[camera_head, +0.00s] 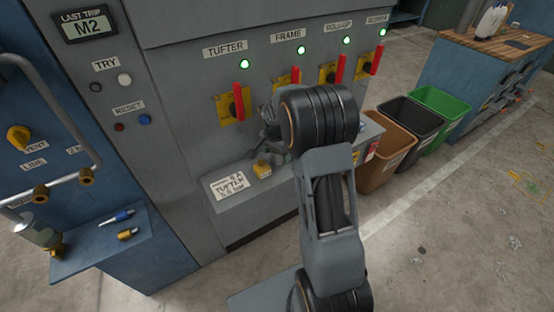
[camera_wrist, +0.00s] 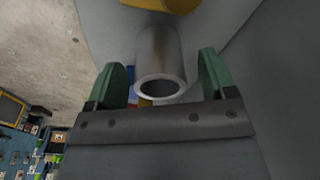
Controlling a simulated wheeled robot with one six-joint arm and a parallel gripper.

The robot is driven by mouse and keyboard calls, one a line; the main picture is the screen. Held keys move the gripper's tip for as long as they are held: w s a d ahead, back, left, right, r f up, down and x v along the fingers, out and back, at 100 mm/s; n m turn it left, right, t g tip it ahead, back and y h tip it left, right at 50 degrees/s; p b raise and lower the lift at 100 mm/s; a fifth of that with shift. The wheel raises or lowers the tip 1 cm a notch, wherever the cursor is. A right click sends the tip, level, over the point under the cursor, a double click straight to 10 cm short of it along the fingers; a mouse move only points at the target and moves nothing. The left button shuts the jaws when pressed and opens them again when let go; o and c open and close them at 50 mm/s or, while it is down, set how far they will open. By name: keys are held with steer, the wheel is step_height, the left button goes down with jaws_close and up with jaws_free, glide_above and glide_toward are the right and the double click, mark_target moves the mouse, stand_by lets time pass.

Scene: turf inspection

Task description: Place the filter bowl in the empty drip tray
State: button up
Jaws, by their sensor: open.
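A grey metal cylinder (camera_wrist: 160,62) with an open round end facing the camera lies between my fingers in the wrist view; I cannot tell whether it is the filter bowl. My gripper (camera_wrist: 167,84) is open, its green fingers on either side of the cylinder with gaps visible. In the head view my arm hides most of the gripper, which is near the panel under the TUFTER switch. A pale, cup-like cylinder (camera_head: 37,232) is at the far left, by the pipe. I cannot single out an empty drip tray.
A grey ledge (camera_head: 235,203) carries a TUFTER label and a yellow fitting (camera_head: 262,169). A blue shelf (camera_head: 97,245) holds small tools. Red-handled switches (camera_head: 238,102) line the panel. Brown, black and green bins (camera_head: 440,103) stand right; the floor at lower right is mostly clear.

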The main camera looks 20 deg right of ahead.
steer(key=shift+w+d+f, duration=0.1)
steer(key=shift+d+f, duration=0.05)
steer(key=shift+f, duration=0.85)
steer(key=shift+c, duration=0.3)
steer(key=c, duration=1)
steer(key=shift+r, duration=0.1)
steer(key=shift+c, duration=0.2)
